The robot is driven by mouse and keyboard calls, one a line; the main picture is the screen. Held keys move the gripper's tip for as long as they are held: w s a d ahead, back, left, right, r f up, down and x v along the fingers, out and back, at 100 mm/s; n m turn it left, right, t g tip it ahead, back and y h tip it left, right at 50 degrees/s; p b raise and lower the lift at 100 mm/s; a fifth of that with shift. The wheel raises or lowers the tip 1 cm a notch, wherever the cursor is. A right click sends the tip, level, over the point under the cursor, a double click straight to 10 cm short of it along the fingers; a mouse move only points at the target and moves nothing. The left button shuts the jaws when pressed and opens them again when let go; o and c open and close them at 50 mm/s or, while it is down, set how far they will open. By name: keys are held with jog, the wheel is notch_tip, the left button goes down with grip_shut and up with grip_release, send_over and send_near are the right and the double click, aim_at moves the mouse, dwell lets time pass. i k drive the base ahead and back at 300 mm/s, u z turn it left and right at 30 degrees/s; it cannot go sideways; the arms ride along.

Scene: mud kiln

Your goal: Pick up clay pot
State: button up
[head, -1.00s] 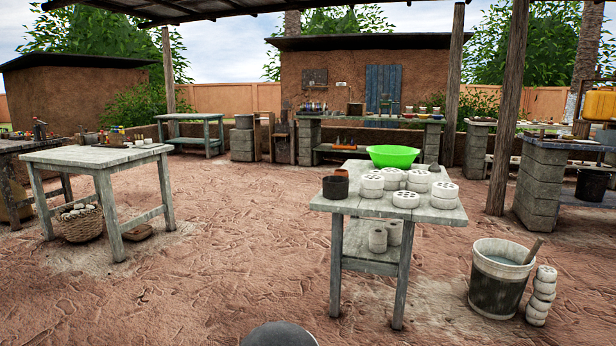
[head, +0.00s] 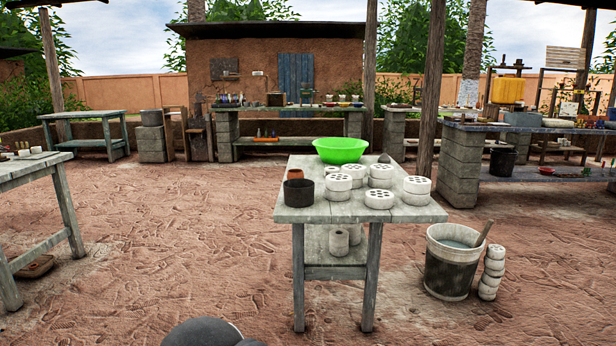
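A small orange-brown clay pot (head: 295,174) stands on the grey wooden table (head: 321,213) ahead of me, near its left edge. A dark round pot (head: 298,192) stands just in front of it and seems to hide its lower part. I cannot tell whether the two touch. My gripper is not in view. A dark rounded part of my own body shows at the bottom edge.
Several white perforated discs (head: 379,199) and a green basin (head: 341,150) share the table. A bucket (head: 449,268) and a stack of white pieces (head: 492,272) stand right of it. Another table (head: 30,165) stands left. The ground between is clear.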

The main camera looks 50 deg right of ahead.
aim_at(295, 177)
jog(key=z, duration=0.8)
jog(key=i, duration=0.9)
jog(key=z, duration=0.9)
